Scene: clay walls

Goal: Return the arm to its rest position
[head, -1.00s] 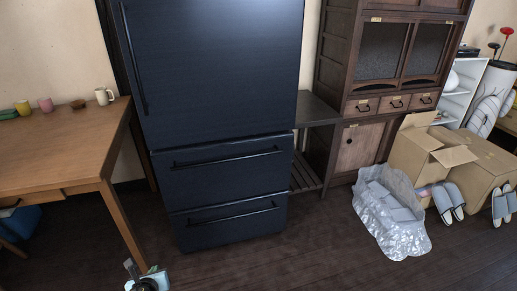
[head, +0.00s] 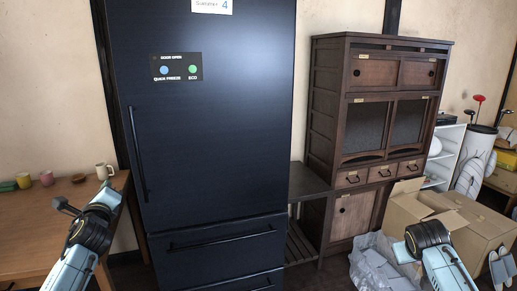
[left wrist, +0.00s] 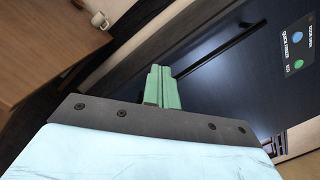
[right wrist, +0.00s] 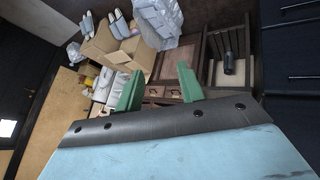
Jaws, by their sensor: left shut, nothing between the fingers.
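My left arm shows at the lower left of the head view, in front of the wooden table. My left gripper (left wrist: 162,90) is shut and empty in the left wrist view, its green fingers together, with the dark fridge beyond them. My right arm shows at the lower right of the head view, in front of the cardboard box and plastic bag. My right gripper (right wrist: 158,88) is open in the right wrist view, its two green fingers wide apart with nothing between them.
A dark fridge (head: 210,150) stands in the middle. A wooden table (head: 40,220) with cups is at left. A brown cabinet (head: 335,120), an open cardboard box (head: 430,212) and a clear plastic bag (head: 375,262) are at right.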

